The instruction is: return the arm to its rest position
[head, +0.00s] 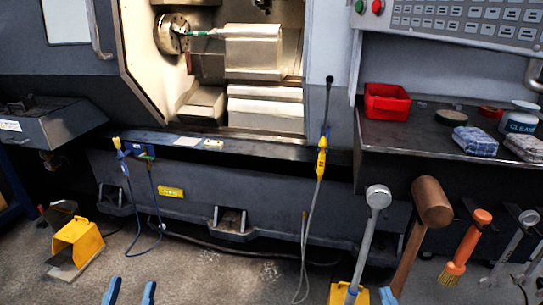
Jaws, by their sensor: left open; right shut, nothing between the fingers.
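My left gripper (130,293) shows at the bottom edge of the head view, left of the middle. Its two blue fingertips stand apart with bare floor between them, and it is empty. My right gripper (388,297) shows only as a small blue tip at the bottom edge, right of the middle. It is shut with nothing held, beside the lower ends of the hanging tools. The rest of both arms is out of the picture.
The lathe (240,200) stands ahead with its chuck (172,33) in view. A mallet (432,203), a brush (466,245) and other tools stand at the right, below a bench with a red bin (387,102). A yellow pedal (78,242) is on the floor left.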

